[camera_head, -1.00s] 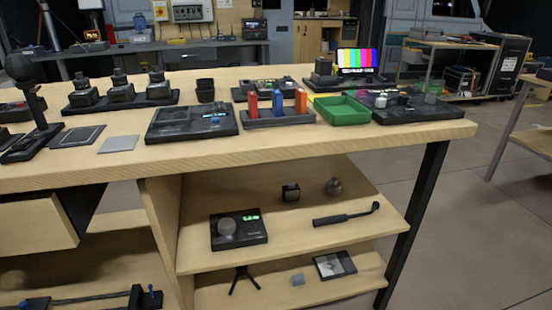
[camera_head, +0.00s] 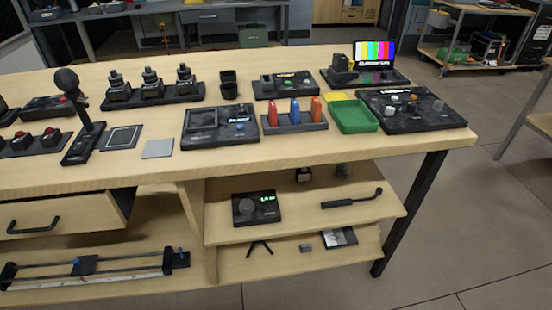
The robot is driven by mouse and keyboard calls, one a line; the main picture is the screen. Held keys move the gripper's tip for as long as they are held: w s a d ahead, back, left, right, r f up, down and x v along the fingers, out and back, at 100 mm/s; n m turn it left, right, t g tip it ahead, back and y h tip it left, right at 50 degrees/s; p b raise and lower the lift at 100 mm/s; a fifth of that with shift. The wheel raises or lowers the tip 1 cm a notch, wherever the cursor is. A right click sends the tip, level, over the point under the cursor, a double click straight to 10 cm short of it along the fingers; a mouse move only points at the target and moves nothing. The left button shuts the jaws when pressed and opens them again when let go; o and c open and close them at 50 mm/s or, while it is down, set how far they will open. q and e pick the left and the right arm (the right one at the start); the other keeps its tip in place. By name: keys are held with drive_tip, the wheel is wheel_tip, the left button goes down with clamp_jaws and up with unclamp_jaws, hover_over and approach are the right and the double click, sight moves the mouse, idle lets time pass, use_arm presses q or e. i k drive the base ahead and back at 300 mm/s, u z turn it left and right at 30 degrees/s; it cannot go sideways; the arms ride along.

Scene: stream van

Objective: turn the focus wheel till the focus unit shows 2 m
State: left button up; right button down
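A black unit with a round grey wheel (camera_head: 246,208) and a small green lit display (camera_head: 267,198) lies on the upper shelf under the table; it looks like the focus unit (camera_head: 241,220). The green digits are too small to read surely. Nothing touches the wheel. Another black panel (camera_head: 195,140) with a blue knob and a small lit display lies on the table top above. Neither of my grippers is in view.
A black handle (camera_head: 350,200) lies right of the unit on the same shelf. The lower shelf holds a small tripod (camera_head: 259,246). A drawer (camera_head: 60,215) is at the left. The table (camera_head: 330,152) carries several panels and a green tray (camera_head: 353,117).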

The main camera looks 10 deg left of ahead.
sight(246, 206)
drive_tip(key=k, duration=1.3)
drive_tip(key=z, duration=0.85)
drive_tip(key=i, duration=1.65)
drive_tip(key=u, duration=0.75)
drive_tip(key=i, duration=0.3)
drive_tip(key=u, duration=0.2)
